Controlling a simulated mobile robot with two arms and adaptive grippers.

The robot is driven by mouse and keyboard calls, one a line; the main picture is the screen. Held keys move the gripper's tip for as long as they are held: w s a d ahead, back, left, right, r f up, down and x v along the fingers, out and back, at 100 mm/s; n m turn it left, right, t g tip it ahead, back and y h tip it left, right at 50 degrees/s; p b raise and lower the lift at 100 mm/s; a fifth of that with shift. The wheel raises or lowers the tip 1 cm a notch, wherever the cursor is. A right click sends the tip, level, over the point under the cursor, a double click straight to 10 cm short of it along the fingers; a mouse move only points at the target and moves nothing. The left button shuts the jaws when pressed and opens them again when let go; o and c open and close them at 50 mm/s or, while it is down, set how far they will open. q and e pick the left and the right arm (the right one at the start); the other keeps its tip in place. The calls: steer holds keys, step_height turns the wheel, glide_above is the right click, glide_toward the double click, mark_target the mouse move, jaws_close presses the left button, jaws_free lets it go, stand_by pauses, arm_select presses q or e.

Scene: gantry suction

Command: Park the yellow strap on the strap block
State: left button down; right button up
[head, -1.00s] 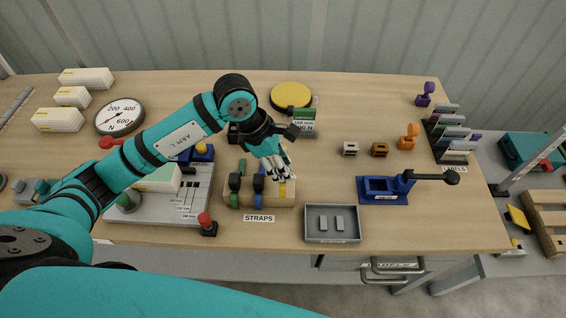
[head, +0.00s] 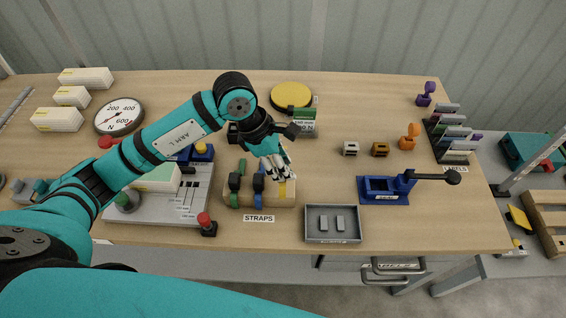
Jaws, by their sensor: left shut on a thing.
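The strap block (head: 270,200) is a tan wooden block behind the "STRAPS" label on the bench. Green and blue straps with dark buckles lie over its left and middle parts. The yellow strap (head: 283,188) shows as a small yellow patch at the block's right end, just under my left gripper (head: 281,174). My left gripper points down over that end and is shut on the yellow strap; its fingers hide most of it. I cannot tell whether the strap rests fully on the block. My right gripper is not in view.
A grey tray (head: 332,237) with two small grey pieces stands right of the block. A blue lever press (head: 385,190) is farther right. A red-knobbed post (head: 207,225) and a grey slotted plate (head: 150,212) are to the left.

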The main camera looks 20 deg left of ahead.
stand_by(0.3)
arm_select(q)
steer(key=shift+b, duration=0.65)
stand_by(0.4)
steer(key=shift+f+b, duration=3.05)
steer(key=shift+b, duration=0.15)
steer(key=c, duration=0.8)
jaws_free()
steer(key=shift+c, duration=0.2)
steer(key=v, duration=1.2)
steer(key=shift+s, duration=0.1)
